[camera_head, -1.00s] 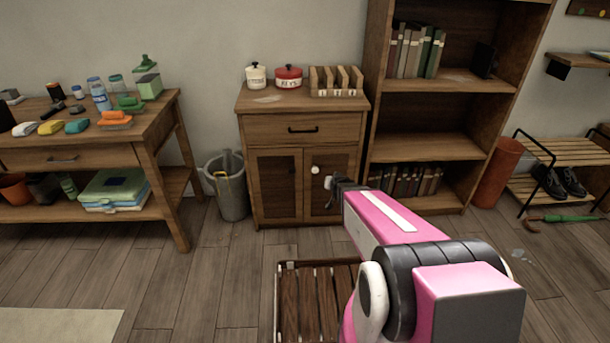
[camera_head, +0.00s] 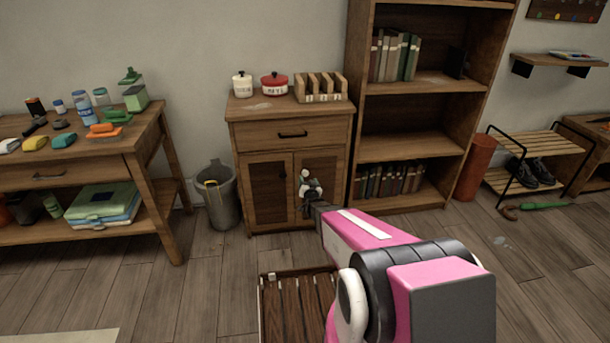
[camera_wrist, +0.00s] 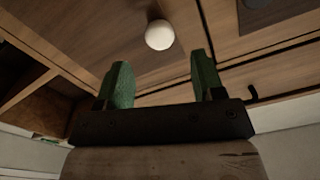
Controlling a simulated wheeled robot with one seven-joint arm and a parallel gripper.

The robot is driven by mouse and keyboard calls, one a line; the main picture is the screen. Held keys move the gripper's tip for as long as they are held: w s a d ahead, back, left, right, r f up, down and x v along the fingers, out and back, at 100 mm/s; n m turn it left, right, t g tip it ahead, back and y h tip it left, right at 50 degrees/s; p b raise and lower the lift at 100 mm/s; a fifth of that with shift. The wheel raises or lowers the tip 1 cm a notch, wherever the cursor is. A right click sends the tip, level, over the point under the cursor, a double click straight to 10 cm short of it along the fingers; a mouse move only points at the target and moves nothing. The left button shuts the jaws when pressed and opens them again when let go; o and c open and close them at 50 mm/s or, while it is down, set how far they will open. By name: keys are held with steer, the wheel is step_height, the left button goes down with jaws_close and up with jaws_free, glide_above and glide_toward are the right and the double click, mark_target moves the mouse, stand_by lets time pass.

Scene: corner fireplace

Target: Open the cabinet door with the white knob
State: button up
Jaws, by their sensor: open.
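The wooden cabinet (camera_head: 240,140) stands against the wall, with a drawer above two doors. The right door (camera_head: 336,162) carries the white knob (camera_head: 306,173) near its inner edge; both doors look shut. My gripper (camera_head: 311,186) is in front of this door, just below the knob in the head view, and partly covers the door. In the wrist view the round white knob (camera_wrist: 159,35) lies beyond the tips of my gripper (camera_wrist: 160,72), roughly in line with the gap between its green fingers. The fingers are apart and empty, and do not appear to touch the knob.
A grey bin (camera_head: 217,196) stands left of the cabinet, beside a cluttered workbench (camera_head: 150,140). A tall bookshelf (camera_head: 405,147) stands close on the right. A slatted wooden piece (camera_head: 290,305) is low in front.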

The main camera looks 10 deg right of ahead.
mark_target(306, 174)
steer(key=w, duration=0.7)
steer(key=shift+w, duration=0.15)
steer(key=shift+c, duration=0.3)
jaws_close()
